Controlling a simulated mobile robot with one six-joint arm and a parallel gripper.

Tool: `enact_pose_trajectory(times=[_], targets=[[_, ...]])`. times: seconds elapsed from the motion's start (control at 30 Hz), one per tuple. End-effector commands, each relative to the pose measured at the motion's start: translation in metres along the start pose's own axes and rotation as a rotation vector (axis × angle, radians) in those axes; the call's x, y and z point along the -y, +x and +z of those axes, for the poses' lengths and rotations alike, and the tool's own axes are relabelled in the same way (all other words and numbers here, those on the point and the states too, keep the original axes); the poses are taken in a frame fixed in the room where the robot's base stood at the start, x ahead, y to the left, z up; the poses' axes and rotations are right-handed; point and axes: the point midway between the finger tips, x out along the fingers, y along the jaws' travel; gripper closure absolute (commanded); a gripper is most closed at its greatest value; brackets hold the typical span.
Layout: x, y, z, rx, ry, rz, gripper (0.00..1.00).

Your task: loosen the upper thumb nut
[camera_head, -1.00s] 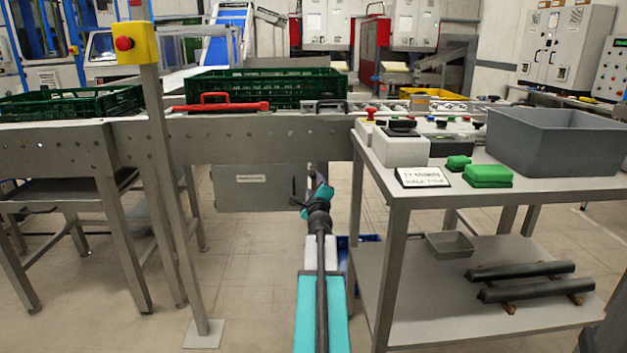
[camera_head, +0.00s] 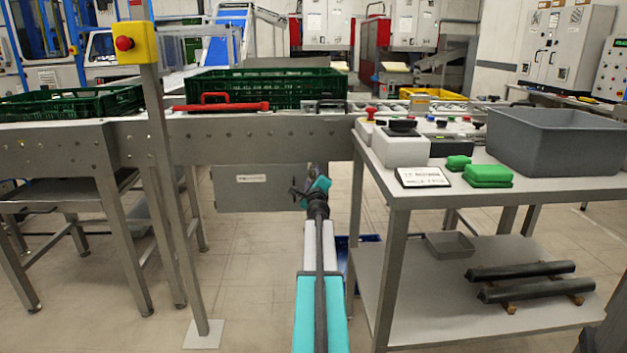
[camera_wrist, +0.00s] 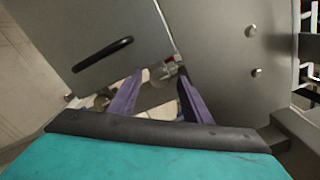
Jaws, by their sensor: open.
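My gripper (camera_wrist: 160,76) is open, its two purple fingers spread apart in the wrist view. A small metal fitting with a reddish part (camera_wrist: 168,69) shows between and just beyond the fingertips, beside the conveyor's side rail; it looks like the upper thumb nut, but its shape is unclear. A second round metal piece (camera_wrist: 102,101) is partly hidden by the left finger and may be the lower nut. No contact with either is visible. In the head view my gripper (camera_head: 309,189) is below the rail, in front of the grey panel's right end; the nuts cannot be made out there.
The grey panel (camera_head: 255,190) hangs under the conveyor rail (camera_head: 250,135); its black handle (camera_wrist: 103,53) shows in the wrist view. A steel cart (camera_head: 410,192) stands close on the right. A post with a red-and-yellow stop button (camera_head: 124,43) stands left.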

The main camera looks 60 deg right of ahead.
Motion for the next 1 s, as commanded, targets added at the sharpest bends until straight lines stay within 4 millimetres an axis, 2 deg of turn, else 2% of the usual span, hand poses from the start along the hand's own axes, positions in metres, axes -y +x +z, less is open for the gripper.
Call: enact_pose_trajectory(times=[0.27, 0.53, 0.57, 1.0], targets=[[0.0001, 0.0004, -0.0001, 0.000, 0.000, 0.000, 0.55], [0.0003, 0.0004, -0.0003, 0.000, 0.000, -0.001, 0.96], [-0.0009, -0.0052, 0.0015, -0.001, -0.001, -0.001, 0.96], [0.0008, 0.0007, -0.0012, -0.001, -0.074, -0.001, 0.96]])
